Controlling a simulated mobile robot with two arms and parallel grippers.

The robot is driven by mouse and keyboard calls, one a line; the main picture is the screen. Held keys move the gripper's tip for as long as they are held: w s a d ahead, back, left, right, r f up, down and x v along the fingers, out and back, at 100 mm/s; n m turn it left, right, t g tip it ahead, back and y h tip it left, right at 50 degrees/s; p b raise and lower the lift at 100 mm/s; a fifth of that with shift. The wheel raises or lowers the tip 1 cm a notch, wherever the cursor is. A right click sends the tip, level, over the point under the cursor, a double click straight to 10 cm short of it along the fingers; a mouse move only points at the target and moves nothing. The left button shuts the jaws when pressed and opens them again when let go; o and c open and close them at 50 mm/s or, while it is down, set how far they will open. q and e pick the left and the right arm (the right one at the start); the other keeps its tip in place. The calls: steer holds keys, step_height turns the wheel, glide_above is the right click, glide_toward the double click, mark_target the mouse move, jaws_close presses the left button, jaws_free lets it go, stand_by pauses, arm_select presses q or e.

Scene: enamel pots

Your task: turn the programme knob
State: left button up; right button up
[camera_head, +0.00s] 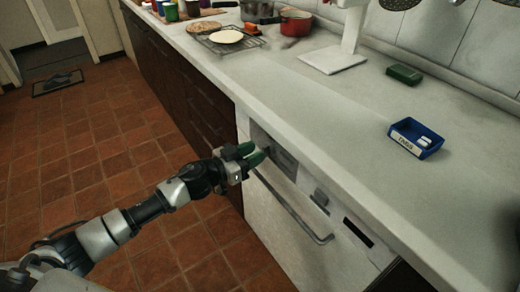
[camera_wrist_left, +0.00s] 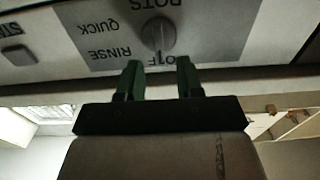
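The programme knob (camera_wrist_left: 158,36) is a round grey dial on a grey label panel (camera_wrist_left: 105,40). In the left wrist view its lettering is upside down, with POTS, QUICK, RINSE and a partly covered word that looks like OFF. My left gripper (camera_wrist_left: 161,72) has two green fingers spread apart with nothing between them. The fingertips are just short of the knob in that view, one to each side; I cannot tell the exact distance. In the head view the left gripper (camera_head: 257,153) is at the upper left of the white appliance front (camera_head: 280,228), where I cannot make out the knob. My right gripper is not in view.
The appliance has a bar handle (camera_head: 293,211) below the gripper. The worktop (camera_head: 330,110) overhangs it. On top are a blue labelled tray (camera_head: 401,139), a green box (camera_head: 404,74), a red pot (camera_head: 296,22) and a wire rack (camera_head: 208,40).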

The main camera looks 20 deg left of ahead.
mark_target(267, 151)
arm_select(q)
steer(key=shift+x, duration=1.25)
jaws_close()
